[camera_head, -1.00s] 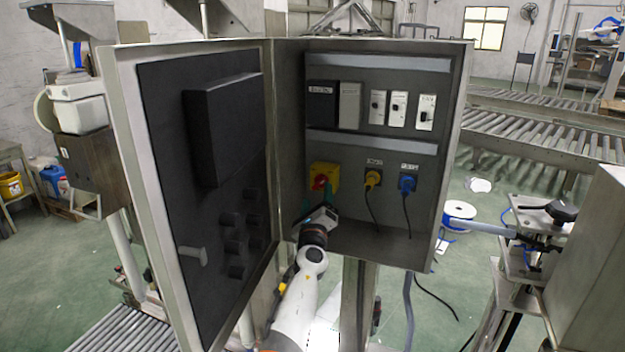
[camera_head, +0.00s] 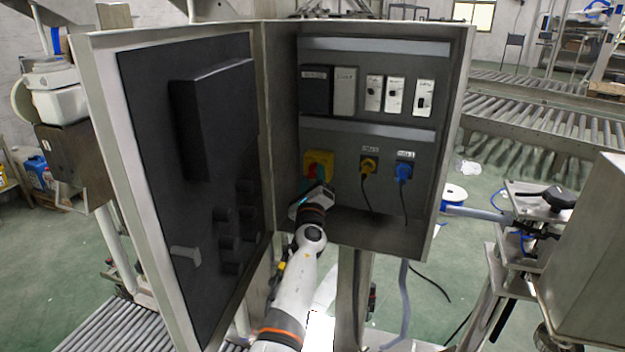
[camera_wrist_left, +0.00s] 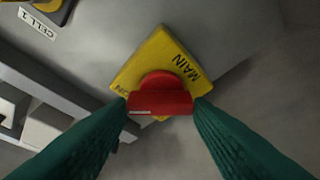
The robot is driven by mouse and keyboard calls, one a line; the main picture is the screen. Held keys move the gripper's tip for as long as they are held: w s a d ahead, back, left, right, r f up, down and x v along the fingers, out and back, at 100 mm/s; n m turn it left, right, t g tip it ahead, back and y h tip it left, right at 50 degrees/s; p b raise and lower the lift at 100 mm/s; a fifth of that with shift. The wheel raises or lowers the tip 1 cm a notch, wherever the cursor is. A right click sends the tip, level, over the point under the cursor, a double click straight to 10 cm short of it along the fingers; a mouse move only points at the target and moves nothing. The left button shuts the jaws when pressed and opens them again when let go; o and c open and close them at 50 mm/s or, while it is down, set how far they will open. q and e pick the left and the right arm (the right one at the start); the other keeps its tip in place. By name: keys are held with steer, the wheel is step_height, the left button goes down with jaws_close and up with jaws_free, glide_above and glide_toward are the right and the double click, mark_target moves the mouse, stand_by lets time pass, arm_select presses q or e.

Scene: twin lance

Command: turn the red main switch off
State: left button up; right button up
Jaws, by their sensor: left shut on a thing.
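The red main switch (camera_wrist_left: 160,97) sits on a yellow plate marked MAIN (camera_wrist_left: 152,60) in the left wrist view. In the head view the yellow plate (camera_head: 319,158) is at the lower left of the open cabinet's back panel. My left gripper (camera_wrist_left: 160,104) is shut on the red handle, with a green finger at each end of it. In the head view my left gripper (camera_head: 316,184) reaches up to the switch from below and hides part of it. My right gripper is in neither view.
The cabinet door (camera_head: 185,190) stands open on the left. A yellow plug (camera_head: 369,165) and a blue plug (camera_head: 403,171) with hanging cables are right of the switch. Breaker modules (camera_head: 373,93) sit in the row above. The cabinet floor is clear on the right.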

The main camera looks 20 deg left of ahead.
arm_select(q)
steer(key=shift+r+n+p, duration=0.15)
steer(key=shift+n+p, duration=0.15)
steer(key=n+g+y+p, duration=0.1)
steer(key=n+p, duration=0.1)
steer(key=n, duration=0.1)
steer(key=shift+d+r, duration=0.1)
steer(key=shift+r, duration=0.1)
steer(key=n+g+p, duration=0.1)
steer(key=n+p, duration=0.1)
steer(key=n, duration=0.1)
steer(key=n+g+p, duration=0.1)
steer(key=n+p, duration=0.1)
steer(key=shift+r+n, duration=0.2)
steer(key=shift+n, duration=0.2)
steer(key=n+g+p, duration=0.1)
steer(key=n+p, duration=0.1)
steer(key=n+g+h+p, duration=0.1)
steer(key=n+p, duration=0.1)
steer(key=shift+r+n, duration=0.2)
steer(key=shift+n, duration=0.1)
steer(key=shift+a+n+g+h+p, duration=0.25)
steer(key=shift+n+g+h+p, duration=0.4)
steer(key=shift+n+p, duration=0.75)
steer(key=shift+f, duration=0.1)
steer(key=o, duration=1)
steer(key=shift+w+f, duration=0.1)
steer(key=shift+f, duration=0.05)
